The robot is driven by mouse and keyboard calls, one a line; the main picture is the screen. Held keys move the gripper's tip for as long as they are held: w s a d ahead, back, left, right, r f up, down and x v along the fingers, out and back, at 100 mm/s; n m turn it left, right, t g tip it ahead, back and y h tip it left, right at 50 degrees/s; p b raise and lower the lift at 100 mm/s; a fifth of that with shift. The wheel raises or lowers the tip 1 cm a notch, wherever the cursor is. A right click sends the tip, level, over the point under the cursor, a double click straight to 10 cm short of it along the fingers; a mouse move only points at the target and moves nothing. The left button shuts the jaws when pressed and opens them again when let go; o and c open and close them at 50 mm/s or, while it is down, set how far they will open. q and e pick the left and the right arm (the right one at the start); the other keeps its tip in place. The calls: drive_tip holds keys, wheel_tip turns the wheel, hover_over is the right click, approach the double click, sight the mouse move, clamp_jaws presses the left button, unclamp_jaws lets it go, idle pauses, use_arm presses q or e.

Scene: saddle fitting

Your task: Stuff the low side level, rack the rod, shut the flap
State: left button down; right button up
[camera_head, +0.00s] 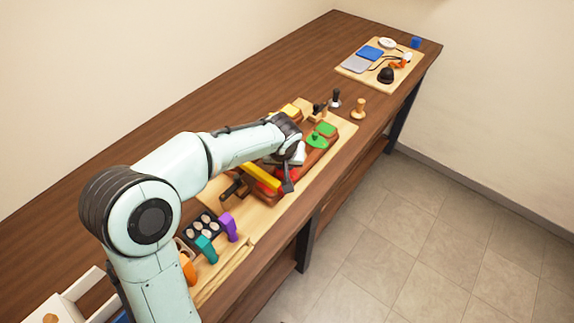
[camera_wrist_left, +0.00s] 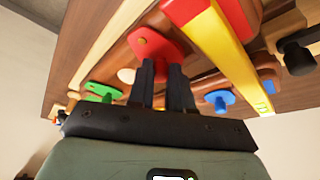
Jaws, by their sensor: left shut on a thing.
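My left gripper (camera_head: 288,183) reaches down over the work board. In the left wrist view its two dark fingers (camera_wrist_left: 162,70) are closed at the edge of a red tabbed piece (camera_wrist_left: 157,46), and their tips hide part of it. A yellow bar (camera_head: 262,177) lies across the brown saddle parts; in the left wrist view the yellow bar (camera_wrist_left: 225,55) has a red side and small marks near one end. A green tabbed piece (camera_head: 316,140) sits right of the gripper, and a blue tabbed piece (camera_wrist_left: 220,98) shows beside the bar. My right gripper is out of view.
Purple (camera_head: 228,227) and teal (camera_head: 206,248) pieces stand near a dark tray (camera_head: 201,226) of round pads. Black (camera_head: 335,99) and wooden (camera_head: 358,108) handled tools stand behind the board.

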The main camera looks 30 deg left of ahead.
use_arm(q)
drive_tip(key=shift+s+n+y+b, duration=0.25)
drive_tip(key=shift+n+y+b, duration=0.15)
drive_tip(key=shift+n+b, duration=0.45)
drive_tip(key=shift+n+g, duration=0.25)
drive_tip(key=shift+g, duration=0.05)
drive_tip(key=c, duration=1)
unclamp_jaws()
drive_tip(key=shift+c, duration=0.2)
drive_tip(key=p+v, duration=0.1)
drive_tip(key=v, duration=1.2)
drive_tip(key=shift+r, duration=0.15)
drive_tip(key=shift+s+d, duration=0.1)
